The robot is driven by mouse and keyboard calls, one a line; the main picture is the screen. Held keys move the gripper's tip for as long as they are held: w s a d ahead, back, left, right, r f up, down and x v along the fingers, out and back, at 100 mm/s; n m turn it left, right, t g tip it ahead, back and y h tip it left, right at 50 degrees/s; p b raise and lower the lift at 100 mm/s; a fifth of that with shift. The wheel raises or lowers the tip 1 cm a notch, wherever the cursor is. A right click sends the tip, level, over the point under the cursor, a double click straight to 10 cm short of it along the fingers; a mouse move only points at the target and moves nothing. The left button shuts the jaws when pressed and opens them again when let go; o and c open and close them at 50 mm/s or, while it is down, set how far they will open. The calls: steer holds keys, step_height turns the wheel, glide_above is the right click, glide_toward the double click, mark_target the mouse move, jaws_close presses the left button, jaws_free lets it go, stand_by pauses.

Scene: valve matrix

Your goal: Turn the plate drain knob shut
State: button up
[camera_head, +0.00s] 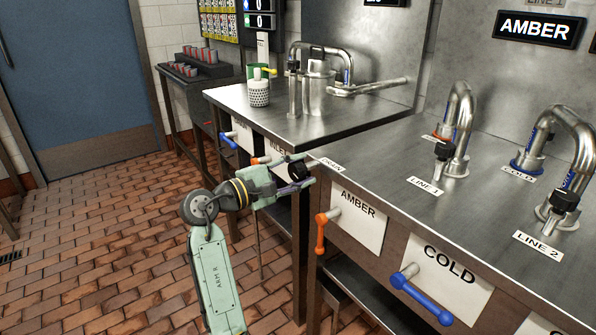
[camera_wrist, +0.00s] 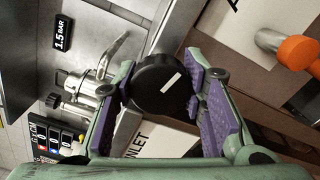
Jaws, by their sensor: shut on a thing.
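The round black knob (camera_wrist: 163,86) with a white mark sits between the purple finger pads of my gripper (camera_wrist: 166,90) in the wrist view. The pads press on it from both sides. The white mark runs diagonally across its face. In the head view, my gripper (camera_head: 292,180) is at the front of the bench, on the dark knob (camera_head: 298,167), which is partly hidden by the fingers. A small DRAIN label (camera_head: 331,165) lies on the bench edge just right of it.
An orange-handled AMBER valve (camera_head: 321,232) and a blue-handled COLD valve (camera_head: 420,295) stick out to the right. An INLET panel (camera_head: 277,146) is behind my gripper. Taps, a metal canister (camera_head: 317,88) and a perforated white cup (camera_head: 259,93) stand on the benches. The left floor is clear.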

steer(key=m+b, duration=0.1)
steer(key=m, duration=0.2)
steer(key=shift+f+m, duration=0.1)
steer(key=shift+m, duration=0.3)
steer(key=m+b, duration=0.1)
steer(key=m, duration=0.2)
steer(key=shift+m, duration=0.3)
steer(key=m+b, duration=0.3)
steer(key=m, duration=0.1)
steer(key=shift+f, duration=0.1)
steer(key=shift+m+b, duration=1.05)
steer(key=shift+m, duration=0.85)
steer(key=o, duration=1.2)
steer(key=shift+r, duration=0.2)
steer(key=v, duration=1.2)
